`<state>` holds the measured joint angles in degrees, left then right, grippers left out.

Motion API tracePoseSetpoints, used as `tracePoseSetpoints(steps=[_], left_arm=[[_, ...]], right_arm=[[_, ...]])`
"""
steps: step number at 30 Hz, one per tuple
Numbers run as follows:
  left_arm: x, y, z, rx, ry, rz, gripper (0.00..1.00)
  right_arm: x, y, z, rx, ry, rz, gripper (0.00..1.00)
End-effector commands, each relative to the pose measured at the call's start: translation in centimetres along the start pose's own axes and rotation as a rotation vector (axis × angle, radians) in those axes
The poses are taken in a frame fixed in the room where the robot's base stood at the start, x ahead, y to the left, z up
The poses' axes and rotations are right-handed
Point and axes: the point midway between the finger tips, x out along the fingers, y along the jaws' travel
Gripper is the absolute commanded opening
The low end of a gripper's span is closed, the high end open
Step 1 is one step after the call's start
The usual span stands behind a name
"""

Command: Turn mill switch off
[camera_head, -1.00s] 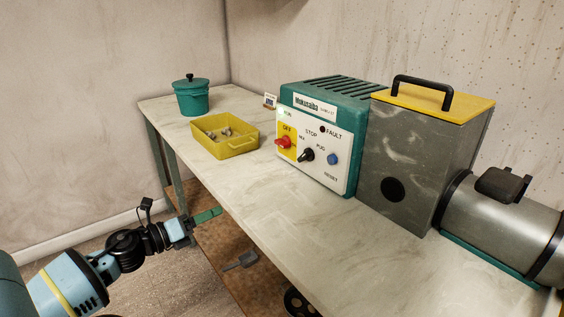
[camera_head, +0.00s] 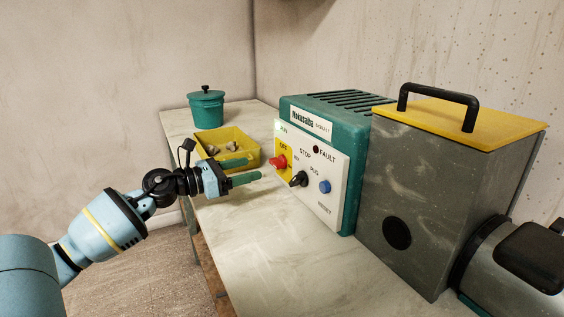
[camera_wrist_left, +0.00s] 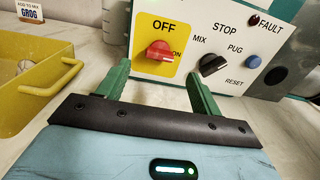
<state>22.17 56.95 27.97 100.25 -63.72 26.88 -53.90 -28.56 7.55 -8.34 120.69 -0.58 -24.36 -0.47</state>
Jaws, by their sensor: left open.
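The mill's control box (camera_head: 330,160) is teal with a white front panel and stands on the table. Its red switch (camera_head: 278,162) sits on a yellow plate marked OFF and ON; it also shows in the left wrist view (camera_wrist_left: 160,55). A black STOP/MIX/PUG knob (camera_head: 299,179) and a blue reset button (camera_head: 324,186) are to its right. My left gripper (camera_head: 248,170) is open and empty, a short way in front of the panel, with its green fingers pointing at it. In the left wrist view the red switch appears between the fingertips (camera_wrist_left: 158,75). My right gripper is not in view.
A yellow tray (camera_head: 252,152) with small lumps lies behind my left fingers. A teal lidded pot (camera_head: 206,110) stands at the table's far end. A grey box with a yellow lid (camera_head: 425,190) stands right of the control box. The table front (camera_head: 255,250) is clear.

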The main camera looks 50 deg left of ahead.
Motion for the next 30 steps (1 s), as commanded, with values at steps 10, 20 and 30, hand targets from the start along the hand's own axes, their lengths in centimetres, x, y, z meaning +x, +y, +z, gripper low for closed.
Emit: tracePoseSetpoints(steps=[10,20,30], left_arm=[[1.5,0.0,0.0,0.0,-0.001,-0.001,0.65],[5.0,0.0,0.1,-0.001,-0.003,0.001,0.65],[7.4,0.0,0.0,-0.002,-0.001,0.001,0.65]], right_arm=[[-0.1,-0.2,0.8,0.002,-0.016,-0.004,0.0],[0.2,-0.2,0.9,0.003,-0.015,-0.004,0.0],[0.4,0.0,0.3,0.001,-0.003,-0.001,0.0]])
